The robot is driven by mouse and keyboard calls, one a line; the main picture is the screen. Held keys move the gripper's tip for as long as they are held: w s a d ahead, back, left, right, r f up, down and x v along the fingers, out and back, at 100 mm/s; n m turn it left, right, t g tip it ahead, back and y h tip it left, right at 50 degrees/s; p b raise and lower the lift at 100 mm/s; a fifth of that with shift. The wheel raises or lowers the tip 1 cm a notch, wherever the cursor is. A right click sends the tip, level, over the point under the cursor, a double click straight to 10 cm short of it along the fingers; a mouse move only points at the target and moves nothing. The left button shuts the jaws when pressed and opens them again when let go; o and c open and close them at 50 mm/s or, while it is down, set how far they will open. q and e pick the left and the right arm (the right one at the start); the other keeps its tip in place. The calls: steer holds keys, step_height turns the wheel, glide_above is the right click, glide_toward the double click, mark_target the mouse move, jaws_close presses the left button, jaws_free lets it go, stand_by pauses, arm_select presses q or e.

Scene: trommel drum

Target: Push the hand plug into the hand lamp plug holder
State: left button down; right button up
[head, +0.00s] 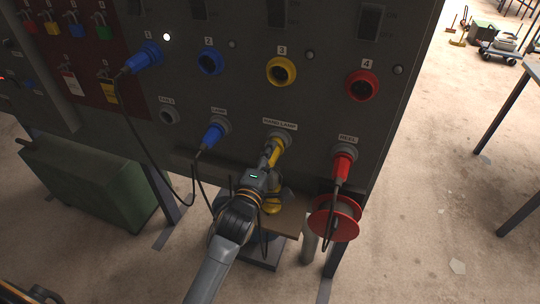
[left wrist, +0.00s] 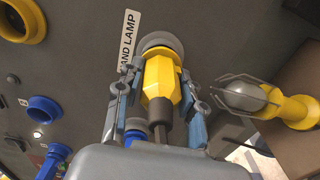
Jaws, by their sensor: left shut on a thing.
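The yellow hand plug (left wrist: 160,78) is between the fingers of my left gripper (left wrist: 156,88), which is shut on it; it shows in the head view beside the fingers. The plug's front end is at the round grey hand lamp plug holder (left wrist: 160,42), in line with it, under the HAND LAMP label (head: 280,125). How deep the plug sits in the holder cannot be told. Its dark cable end points back toward my wrist. In the head view my left arm comes up from below and partly hides the plug. My right gripper is not in view.
A blue plug (head: 211,138) sits in the holder to the left and a red plug (head: 341,168) in the one to the right, with cables hanging. A yellow hand lamp (left wrist: 285,108) is close right of the gripper. A red reel (head: 335,222) stands below right.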

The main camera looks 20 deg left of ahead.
arm_select(q)
steer(key=shift+w, duration=0.4)
stand_by(0.5)
steer(key=c, duration=0.7)
jaws_free()
steer(key=shift+c, duration=0.2)
steer(key=shift+s+f, duration=0.1)
steer(key=shift+s, duration=0.25)
steer(key=s, duration=1.1)
steer(key=shift+s+a, duration=0.15)
steer(key=shift+s, duration=0.05)
